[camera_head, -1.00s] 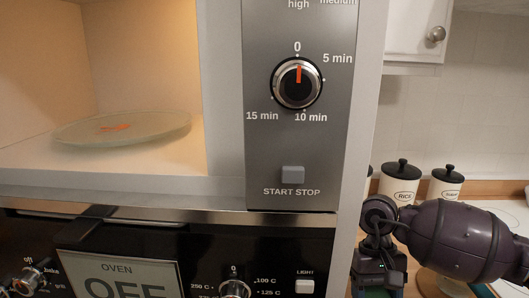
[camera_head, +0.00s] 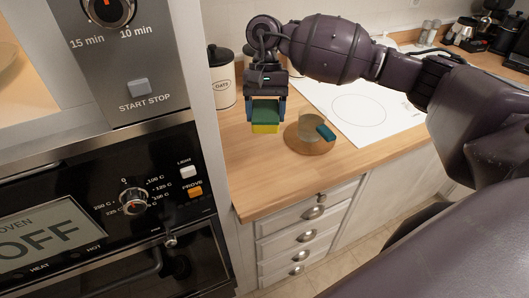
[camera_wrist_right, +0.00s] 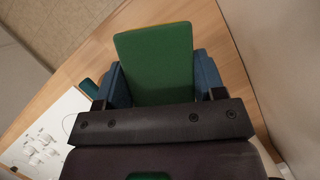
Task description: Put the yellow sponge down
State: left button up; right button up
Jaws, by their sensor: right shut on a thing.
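The yellow sponge (camera_head: 265,127) has a green scouring side. My right gripper (camera_head: 266,108) is shut on it, with a blue finger on each side, over the wooden counter at its left part. The yellow part points down in the head view; I cannot tell whether it touches the counter. In the right wrist view, the sponge's green face (camera_wrist_right: 156,62) stands out between the fingers of my right gripper (camera_wrist_right: 158,82). My left gripper is not in view.
A round wooden board (camera_head: 308,147) with a glass and a teal item stands right of the sponge. A canister (camera_head: 223,86) stands behind on the left. The oven (camera_head: 110,215) is at left. The wooden counter (camera_head: 262,185) is clear in front; a white hob (camera_head: 365,108) lies beyond.

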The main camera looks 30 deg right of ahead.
aim_at(259, 105)
jog(key=r+m, duration=0.1)
jog(key=w+r+m, duration=0.1)
jog(key=d+r+m+t+y, duration=0.1)
jog(key=shift+w+m, duration=0.3)
jog(key=shift+w+d+r+m+y, duration=0.1)
jog(key=shift+w+r+m+y, duration=0.15)
jog(key=shift+m, duration=0.55)
jog(key=shift+w+m+t, duration=0.2)
jog(key=shift+m+t, duration=0.2)
jog(key=shift+m, duration=0.2)
jog(key=shift+w+a+m+y, duration=0.1)
jog(key=shift+a+m+y, duration=0.15)
jog(key=shift+m, duration=0.15)
jog(key=shift+m+t, duration=0.3)
jog(key=shift+m, duration=0.2)
jog(key=shift+f, duration=0.3)
notch_tip(259, 105, down, 14)
jog(key=shift+f+p, duration=0.15)
jog(key=shift+p, duration=0.85)
jog(key=shift+f, duration=0.7)
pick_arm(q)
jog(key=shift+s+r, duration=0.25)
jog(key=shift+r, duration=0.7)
pick_arm(e)
jog(key=shift+f, duration=1.8)
